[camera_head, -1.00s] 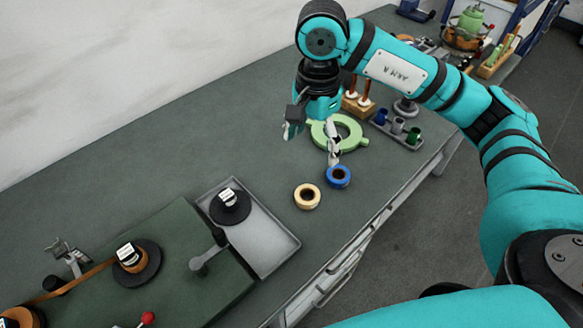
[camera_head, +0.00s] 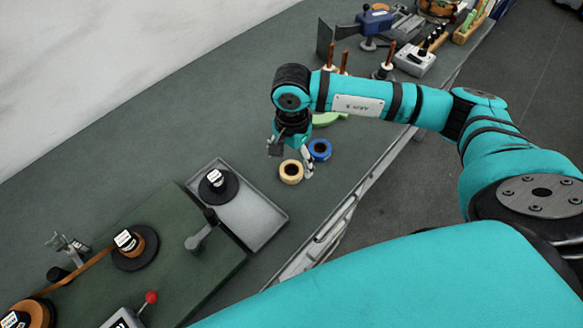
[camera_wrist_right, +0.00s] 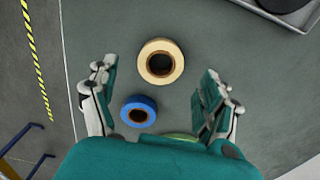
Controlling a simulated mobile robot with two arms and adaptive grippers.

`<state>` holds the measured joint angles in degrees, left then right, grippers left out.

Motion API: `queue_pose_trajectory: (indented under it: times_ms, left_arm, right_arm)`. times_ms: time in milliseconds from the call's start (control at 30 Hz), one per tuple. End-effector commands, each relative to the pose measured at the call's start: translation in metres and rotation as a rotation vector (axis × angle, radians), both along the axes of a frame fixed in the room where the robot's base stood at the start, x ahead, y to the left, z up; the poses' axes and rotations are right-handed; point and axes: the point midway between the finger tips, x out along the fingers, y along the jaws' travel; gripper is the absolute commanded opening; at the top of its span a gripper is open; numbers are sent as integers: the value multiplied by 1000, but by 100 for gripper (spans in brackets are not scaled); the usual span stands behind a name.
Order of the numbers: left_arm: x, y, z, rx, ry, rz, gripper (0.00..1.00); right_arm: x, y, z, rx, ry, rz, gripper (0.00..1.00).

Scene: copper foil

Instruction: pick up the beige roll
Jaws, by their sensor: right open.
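The beige roll (camera_head: 291,172) lies flat on the grey-green bench, just beside a blue roll (camera_head: 320,149). In the right wrist view the beige roll (camera_wrist_right: 161,62) lies ahead of the fingers, its hole facing up. The blue roll (camera_wrist_right: 138,112) is closer and lies between the fingers as seen from above. My right gripper (camera_head: 291,160) hangs over the bench close to the beige roll; in the wrist view my right gripper (camera_wrist_right: 160,88) is open and empty, its fingers spread wide. My left gripper is not in view.
A grey tray (camera_head: 262,222) with a black spool (camera_head: 217,187) stands left of the rolls. A green ring (camera_head: 328,119) is partly hidden behind my arm. The bench's front edge runs close to the right of the rolls.

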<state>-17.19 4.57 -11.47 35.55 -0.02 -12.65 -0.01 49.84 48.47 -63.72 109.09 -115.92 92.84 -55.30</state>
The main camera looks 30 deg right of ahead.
Motion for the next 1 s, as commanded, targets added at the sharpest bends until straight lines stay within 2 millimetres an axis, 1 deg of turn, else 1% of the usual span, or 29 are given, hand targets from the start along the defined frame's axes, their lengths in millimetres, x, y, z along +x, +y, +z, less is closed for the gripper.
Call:
queue_pose_trajectory:
  times_ms: [33, 100, 233, 333, 500, 567, 933, 1000]
  left_arm:
    - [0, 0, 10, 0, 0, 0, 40]
    - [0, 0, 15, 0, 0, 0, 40]
    - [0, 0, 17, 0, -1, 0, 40]
    - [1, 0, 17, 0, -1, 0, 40]
    - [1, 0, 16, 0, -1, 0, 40]
    - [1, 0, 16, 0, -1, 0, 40]
    - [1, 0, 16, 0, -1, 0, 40]
    - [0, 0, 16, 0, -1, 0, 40]
  right_arm:
    - [-1, 0, -5, -1, 8, -1, 81]
    - [-1, 1, -16, 0, 7, 1, 81]
    - [0, 1, -33, 0, 4, -1, 81]
    - [0, 1, -37, -1, 2, 1, 81]
    - [0, 1, -38, 0, 1, 1, 81]
    - [0, 1, -38, 0, 1, 1, 75]
    - [1, 1, -37, 0, 1, 1, 26]
    - [1, 1, -37, 0, 1, 1, 25]
